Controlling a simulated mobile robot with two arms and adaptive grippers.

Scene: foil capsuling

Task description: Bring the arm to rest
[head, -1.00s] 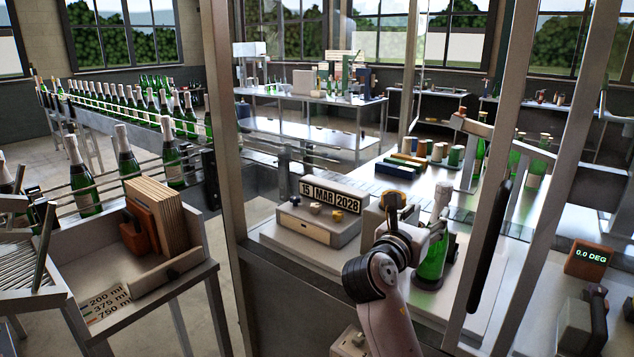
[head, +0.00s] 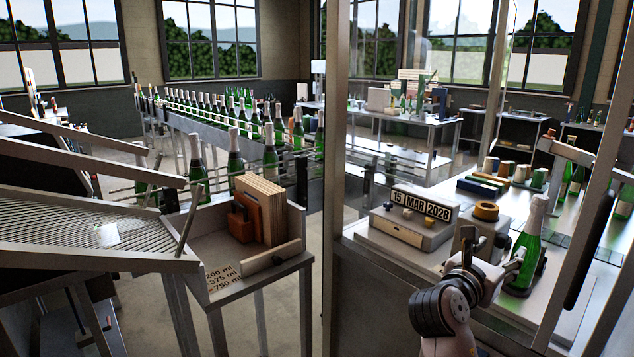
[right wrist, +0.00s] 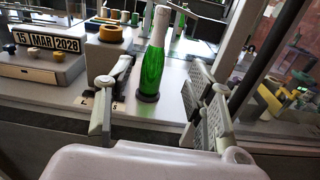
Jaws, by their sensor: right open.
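My right arm comes in from the bottom of the head view. Its gripper (head: 496,266) is on the near left side of a green bottle (head: 526,247) with a pale foil top. In the right wrist view the gripper (right wrist: 160,108) is open, its two fingers spread wide with nothing between their tips. The same bottle (right wrist: 153,62) stands upright on a dark round base beyond the fingers, apart from them. My left gripper is not in view.
A date block (head: 421,206) reading 15 MAR 2028 sits on a grey box left of the bottle. A round orange-topped device (head: 486,211) is between them. A frame post (head: 347,150) and a slanted post (head: 592,240) flank the workspace. A bin with boards (head: 262,208) stands left.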

